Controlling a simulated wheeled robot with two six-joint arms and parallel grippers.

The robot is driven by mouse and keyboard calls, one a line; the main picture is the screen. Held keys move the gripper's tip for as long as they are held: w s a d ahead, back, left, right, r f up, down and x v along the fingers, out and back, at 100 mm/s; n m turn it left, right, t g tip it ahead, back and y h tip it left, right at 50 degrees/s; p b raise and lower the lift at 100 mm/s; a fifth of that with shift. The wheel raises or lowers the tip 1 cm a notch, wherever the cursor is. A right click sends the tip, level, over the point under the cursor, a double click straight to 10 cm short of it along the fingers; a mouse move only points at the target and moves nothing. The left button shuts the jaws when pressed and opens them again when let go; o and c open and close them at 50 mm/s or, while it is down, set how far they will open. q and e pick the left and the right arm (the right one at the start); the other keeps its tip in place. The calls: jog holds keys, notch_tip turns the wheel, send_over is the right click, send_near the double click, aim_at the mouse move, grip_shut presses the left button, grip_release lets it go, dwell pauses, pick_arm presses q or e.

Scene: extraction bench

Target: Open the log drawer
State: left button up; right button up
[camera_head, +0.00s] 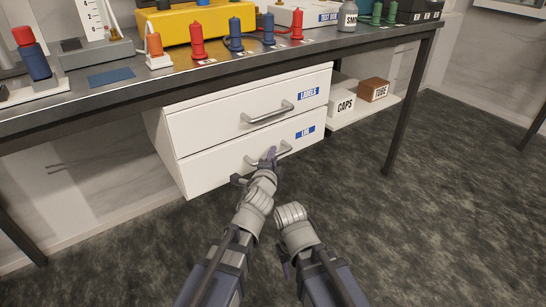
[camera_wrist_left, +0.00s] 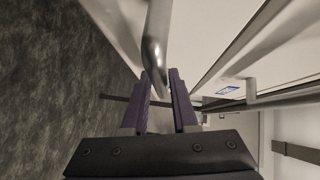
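The log drawer (camera_head: 222,168) is the lower white drawer under the bench, with a blue LOG label (camera_head: 305,132). Its front looks flush with the drawer above, so it appears closed. Its grey bar handle (camera_head: 284,151) is partly covered by my left gripper (camera_head: 259,164), which is at the handle's left part. In the left wrist view the two fingers (camera_wrist_left: 160,85) are apart, and the metal handle (camera_wrist_left: 155,48) reaches between or just before their tips; contact cannot be told. My right gripper (camera_head: 284,262) hangs low, mostly hidden by its own wrist, away from the drawer.
The LABELS drawer (camera_head: 220,118) sits directly above, with its own bar handle (camera_head: 268,113). The bench top (camera_head: 120,97) carries several coloured pieces. A CAPS box (camera_head: 343,104) and a TUBE box (camera_head: 374,90) stand on a low shelf at right. The floor before the drawers is clear.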

pick_arm(q)
grip_shut()
dwell(1.0)
